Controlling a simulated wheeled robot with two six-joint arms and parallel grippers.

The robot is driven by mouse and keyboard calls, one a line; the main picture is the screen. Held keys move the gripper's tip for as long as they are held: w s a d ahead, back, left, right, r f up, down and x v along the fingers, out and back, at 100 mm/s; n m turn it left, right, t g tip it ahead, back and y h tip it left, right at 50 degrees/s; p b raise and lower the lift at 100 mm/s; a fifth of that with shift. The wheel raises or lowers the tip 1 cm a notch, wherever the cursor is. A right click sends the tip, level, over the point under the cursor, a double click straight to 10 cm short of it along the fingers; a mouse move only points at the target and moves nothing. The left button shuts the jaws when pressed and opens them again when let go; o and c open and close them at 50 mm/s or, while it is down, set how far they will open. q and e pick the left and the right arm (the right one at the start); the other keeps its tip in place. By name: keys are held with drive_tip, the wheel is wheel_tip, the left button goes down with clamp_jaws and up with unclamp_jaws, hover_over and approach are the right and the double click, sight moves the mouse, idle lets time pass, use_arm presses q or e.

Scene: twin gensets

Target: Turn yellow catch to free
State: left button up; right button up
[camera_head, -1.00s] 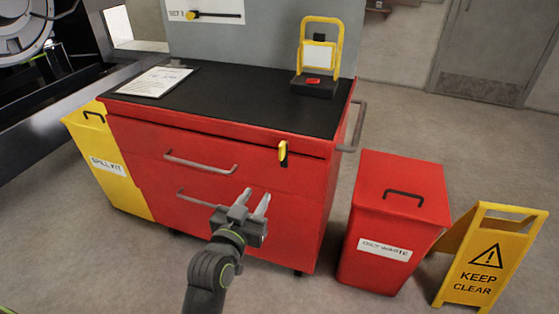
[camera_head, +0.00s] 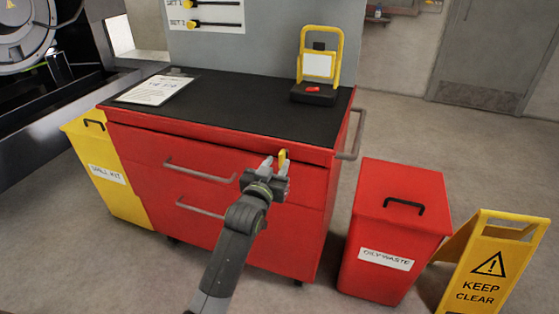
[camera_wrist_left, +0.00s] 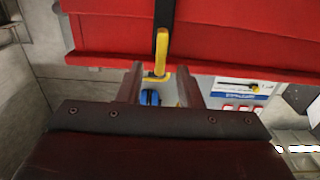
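The yellow catch (camera_head: 282,156) is on the front of the red cabinet (camera_head: 150,150), near its top right. It stands roughly upright in the head view. My left gripper (camera_head: 276,163) is open in front of the catch, and its fingers partly cover it. In the left wrist view the yellow catch (camera_wrist_left: 161,50) hangs from a black piece on the red face, with a short foot at its lower end. The open fingers of my left gripper (camera_wrist_left: 160,72) lie on either side of the catch's lower end, and gaps show beside it. Contact cannot be told. My right gripper is not in view.
A red oily waste bin (camera_head: 400,195) and a yellow keep-clear sign (camera_head: 487,265) stand right of the cabinet. A yellow spill kit bin (camera_head: 105,180) stands left. A clipboard (camera_head: 155,88) and a yellow-framed stand (camera_head: 316,92) rest on the black top. Drawer handles (camera_head: 200,170) stick out.

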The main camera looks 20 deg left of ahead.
use_arm(q)
drive_tip(key=shift+w, duration=1.4)
clamp_jaws()
